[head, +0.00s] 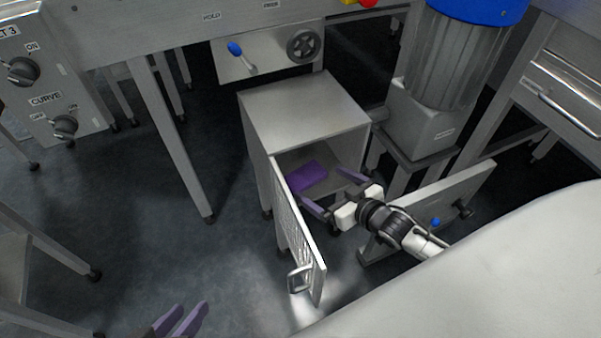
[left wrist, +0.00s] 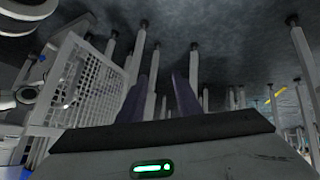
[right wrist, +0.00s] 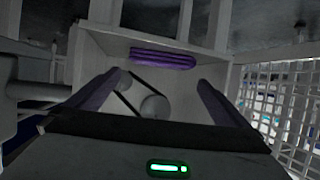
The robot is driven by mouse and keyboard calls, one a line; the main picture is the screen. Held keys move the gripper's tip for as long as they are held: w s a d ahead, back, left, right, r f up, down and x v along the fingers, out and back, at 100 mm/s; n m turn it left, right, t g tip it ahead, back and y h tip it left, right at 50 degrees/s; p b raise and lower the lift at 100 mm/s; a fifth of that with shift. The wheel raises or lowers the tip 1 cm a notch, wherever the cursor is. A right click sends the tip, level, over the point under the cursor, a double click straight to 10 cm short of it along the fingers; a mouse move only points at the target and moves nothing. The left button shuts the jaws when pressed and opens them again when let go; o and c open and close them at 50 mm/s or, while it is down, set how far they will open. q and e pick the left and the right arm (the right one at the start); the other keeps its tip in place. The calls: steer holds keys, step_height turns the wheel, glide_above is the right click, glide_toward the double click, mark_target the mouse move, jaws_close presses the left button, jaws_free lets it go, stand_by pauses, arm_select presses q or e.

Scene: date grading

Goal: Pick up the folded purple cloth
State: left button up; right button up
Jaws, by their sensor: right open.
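The folded purple cloth (head: 307,177) lies inside the open grey cabinet (head: 305,106), on its floor. In the right wrist view the cloth (right wrist: 163,58) shows as a thin folded stack ahead of the fingers. My right gripper (head: 320,184) is at the cabinet's opening, open, with nothing between its fingers. It is just in front of the cloth and apart from it. My left gripper (head: 191,306) is low at the front left, away from the cabinet. Its fingers (left wrist: 159,76) stand a small gap apart and hold nothing.
The cabinet's mesh door (head: 297,238) stands swung open, left of my right gripper. A panel with a blue knob (head: 468,197) is close on the right. A motor (head: 452,60) stands behind it. Table legs (head: 172,145) are on the left, with open dark floor (head: 180,245) between.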

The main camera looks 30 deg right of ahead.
mark_target(305, 175)
steer(key=shift+b+x, duration=0.3)
steer(key=shift+x, duration=0.7)
steer(key=b+x, duration=0.1)
steer(key=x, duration=0.1)
steer(key=b+x, duration=0.2)
steer(key=x, duration=0.1)
steer(key=shift+a+f, duration=0.1)
steer(key=shift+f, duration=0.25)
arm_select(q)
steer(key=shift+t+h, duration=0.8)
steer(key=shift+h, duration=0.1)
steer(key=r, duration=0.1)
steer(key=d+r, duration=0.2)
steer(key=shift+w+d+r, duration=0.25)
arm_select(e)
steer(key=shift+c, duration=0.4)
steer(key=shift+r, duration=0.1)
steer(key=c, duration=0.6)
